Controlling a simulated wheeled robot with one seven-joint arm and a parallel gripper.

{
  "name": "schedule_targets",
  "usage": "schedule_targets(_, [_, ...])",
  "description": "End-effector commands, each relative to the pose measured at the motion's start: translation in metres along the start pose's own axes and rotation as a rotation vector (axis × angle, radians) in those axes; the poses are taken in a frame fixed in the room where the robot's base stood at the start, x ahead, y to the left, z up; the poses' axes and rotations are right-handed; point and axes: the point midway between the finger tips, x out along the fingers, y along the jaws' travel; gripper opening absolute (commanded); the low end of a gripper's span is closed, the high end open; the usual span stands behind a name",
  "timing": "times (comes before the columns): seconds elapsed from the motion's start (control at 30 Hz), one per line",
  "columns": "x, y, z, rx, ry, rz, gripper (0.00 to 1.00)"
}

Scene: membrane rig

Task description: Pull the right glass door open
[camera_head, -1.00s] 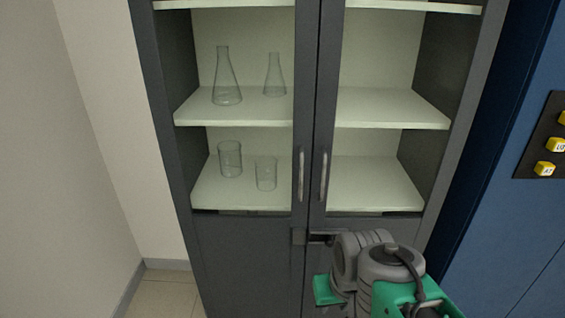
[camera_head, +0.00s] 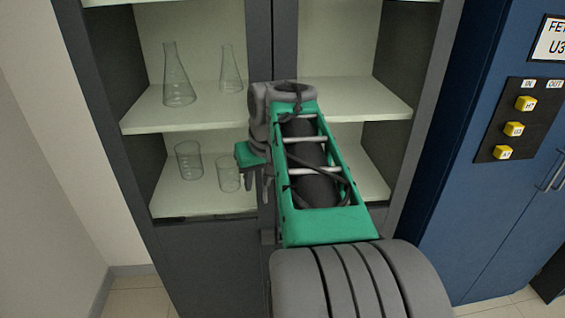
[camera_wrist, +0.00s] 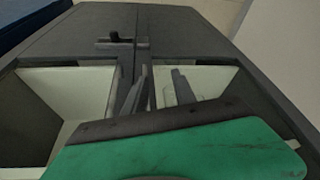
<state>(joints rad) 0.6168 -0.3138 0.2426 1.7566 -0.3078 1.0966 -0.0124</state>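The right glass door (camera_head: 286,42) of the dark grey cabinet is shut, its edge close along the middle seam. Its handle is hidden behind my arm in the head view. My gripper (camera_head: 257,186), with a green housing, is in front of the middle seam at handle height. Its two fingers point down and stand apart. In the wrist view the fingers of my gripper (camera_wrist: 161,90) are spread in front of the cabinet front, close to the seam. Slim bar shapes beside the seam overlap one finger, so I cannot tell whether a handle lies between them.
Behind the left glass door, flasks (camera_head: 178,75) and beakers (camera_head: 188,160) stand on shelves. A small latch (camera_head: 268,237) sits low at the seam. A blue cabinet with yellow buttons (camera_head: 515,129) stands at right. A wall is at left.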

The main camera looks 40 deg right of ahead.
Motion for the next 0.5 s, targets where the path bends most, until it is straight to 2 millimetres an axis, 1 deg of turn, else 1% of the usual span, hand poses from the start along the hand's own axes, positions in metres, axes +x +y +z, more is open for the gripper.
schedule_targets(0.03, [-0.016,0.037,-0.015,0.041,0.009,0.024,0.32])
schedule_targets(0.1, [-0.028,0.070,-0.024,0.066,0.018,0.044,0.32])
schedule_targets(0.17, [-0.035,0.087,-0.028,0.079,0.024,0.057,0.32])
schedule_targets(0.23, [-0.038,0.095,-0.030,0.083,0.026,0.063,0.32])
schedule_targets(0.33, [-0.034,0.095,-0.029,0.084,0.026,0.062,0.32])
schedule_targets(0.43, [-0.020,0.096,-0.029,0.084,0.025,0.062,0.32])
schedule_targets(0.5, [-0.006,0.097,-0.029,0.084,0.024,0.062,0.32])
